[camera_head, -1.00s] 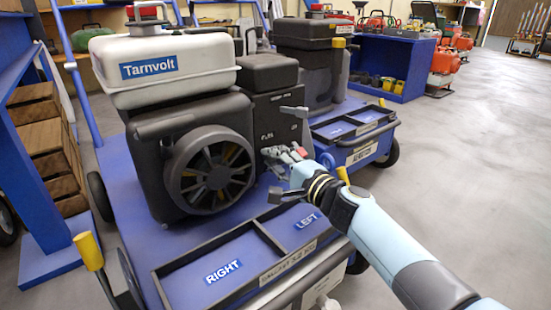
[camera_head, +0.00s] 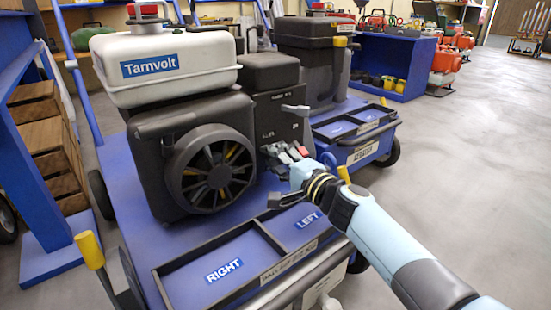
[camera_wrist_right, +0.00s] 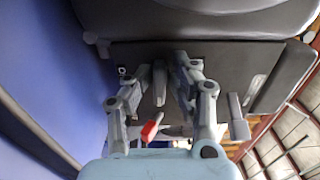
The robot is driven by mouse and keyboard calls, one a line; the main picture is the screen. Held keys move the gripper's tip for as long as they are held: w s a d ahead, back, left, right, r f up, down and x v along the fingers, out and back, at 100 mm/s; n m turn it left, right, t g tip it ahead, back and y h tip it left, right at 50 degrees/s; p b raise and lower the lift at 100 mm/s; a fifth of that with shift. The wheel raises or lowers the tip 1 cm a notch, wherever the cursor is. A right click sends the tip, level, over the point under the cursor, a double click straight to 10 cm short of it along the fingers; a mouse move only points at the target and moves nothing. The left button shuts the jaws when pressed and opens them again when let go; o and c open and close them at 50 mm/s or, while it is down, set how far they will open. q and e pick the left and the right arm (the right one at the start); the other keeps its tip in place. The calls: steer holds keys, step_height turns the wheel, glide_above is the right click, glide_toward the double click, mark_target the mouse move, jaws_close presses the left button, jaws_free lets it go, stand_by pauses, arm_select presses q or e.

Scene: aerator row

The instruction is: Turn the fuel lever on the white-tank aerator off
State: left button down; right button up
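The white-tank aerator (camera_head: 205,140) has a white tank (camera_head: 163,68) labelled Tarnvolt above a dark engine with a round fan cover. A grey lever (camera_head: 295,109) sticks out from the upper right of its black side panel (camera_head: 278,120). My right gripper (camera_head: 280,152) is at the panel's lower part, with a red-tipped lever (camera_head: 302,150) close by its fingers. In the right wrist view, my gripper (camera_wrist_right: 160,70) is open, with a grey lever (camera_wrist_right: 159,82) between the fingers and the red lever (camera_wrist_right: 152,127) nearer the palm. Contact cannot be told. My left gripper is out of view.
The aerator stands on a blue cart with trays labelled RIGHT (camera_head: 224,270) and LEFT (camera_head: 307,220). A second, dark-tanked aerator (camera_head: 310,60) stands behind on another blue cart. A blue shelf with wooden crates (camera_head: 45,140) is at left. The floor (camera_head: 460,170) at right is clear.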

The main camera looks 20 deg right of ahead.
steer(key=shift+o, duration=0.4)
steer(key=shift+a, duration=0.1)
steer(key=shift+s+d, duration=0.2)
steer(key=shift+s, duration=0.15)
steer(key=v, duration=1.1)
steer(key=shift+s, duration=0.15)
